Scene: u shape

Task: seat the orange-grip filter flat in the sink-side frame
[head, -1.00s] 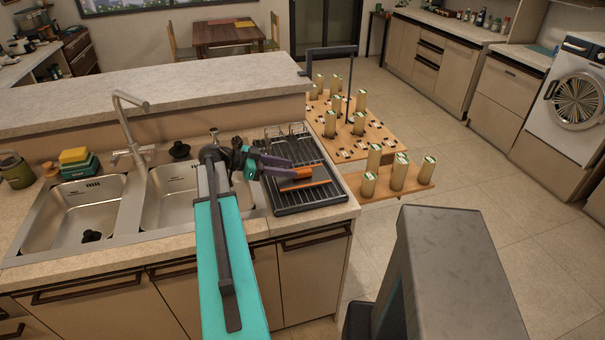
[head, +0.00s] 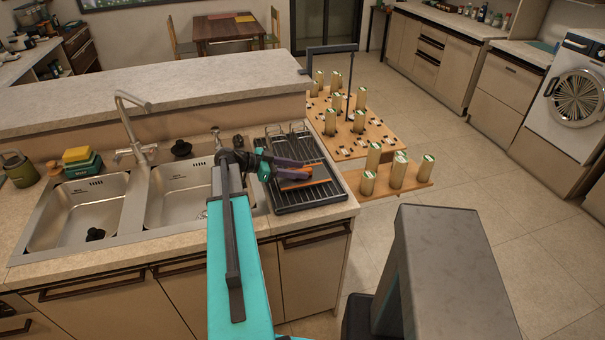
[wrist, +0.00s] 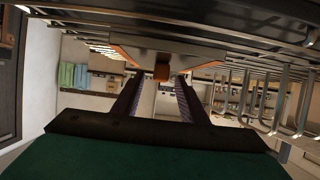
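The orange-grip filter (head: 298,184) lies on a black ribbed rack (head: 318,197) on the counter, right of the sink. It looks roughly flat there, but whether it is fully seated I cannot tell. My gripper (head: 304,168) is low over it, its purple fingers reaching in from the left. The filter's grey plate with orange edges (wrist: 122,52) shows just beyond. No separate frame is clearly distinguishable from the rack.
The double sink and tap (head: 135,115) are to the left. A wooden board with several cylinders (head: 372,155) stands beyond the counter.

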